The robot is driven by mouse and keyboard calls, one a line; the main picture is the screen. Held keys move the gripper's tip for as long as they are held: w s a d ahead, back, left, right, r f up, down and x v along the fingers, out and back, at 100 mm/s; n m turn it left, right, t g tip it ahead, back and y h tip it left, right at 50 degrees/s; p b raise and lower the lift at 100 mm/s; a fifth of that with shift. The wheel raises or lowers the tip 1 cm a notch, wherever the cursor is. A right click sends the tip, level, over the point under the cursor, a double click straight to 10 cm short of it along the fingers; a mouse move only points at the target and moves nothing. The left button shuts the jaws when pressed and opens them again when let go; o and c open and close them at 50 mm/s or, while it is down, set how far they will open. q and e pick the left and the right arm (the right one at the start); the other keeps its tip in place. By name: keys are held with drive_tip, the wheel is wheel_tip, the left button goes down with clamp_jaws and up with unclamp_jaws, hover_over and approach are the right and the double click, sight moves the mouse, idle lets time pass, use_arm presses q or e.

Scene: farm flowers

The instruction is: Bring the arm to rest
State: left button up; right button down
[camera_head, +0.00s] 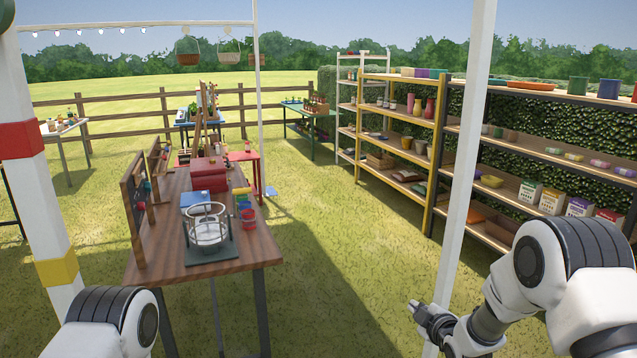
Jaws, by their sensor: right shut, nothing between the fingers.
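My right gripper (421,318) is at the lower right, shut and empty, with its fingers pointing left. It is over the grass in the picture, beside the lower part of a white post (466,150); I cannot tell whether it touches the post. My right arm (560,270) comes in from the right edge, bent at a white and black joint. A white and black joint of my left arm (112,318) shows at the lower left. The left gripper is not seen.
A wooden table (172,232) with a wire basket (207,228), a red box (209,175) and small colored cups (246,212) stands left of centre. Shelves (400,150) with pots and boxes line the right. A striped post (40,180) stands at left. Grass between table and shelves is clear.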

drive_tip(key=s+f+m+g+h, duration=0.1)
drive_tip(key=s+f+m+g, duration=0.5)
drive_tip(key=s+f, duration=1.65)
drive_tip(key=s+d+m+g+h, duration=0.1)
drive_tip(key=s+m+g, duration=0.6)
drive_tip(key=s, duration=1.8)
drive_tip(key=shift+s+d+m+g, duration=0.2)
drive_tip(key=shift+d+m+g, duration=0.1)
drive_tip(key=shift+d+m, duration=0.1)
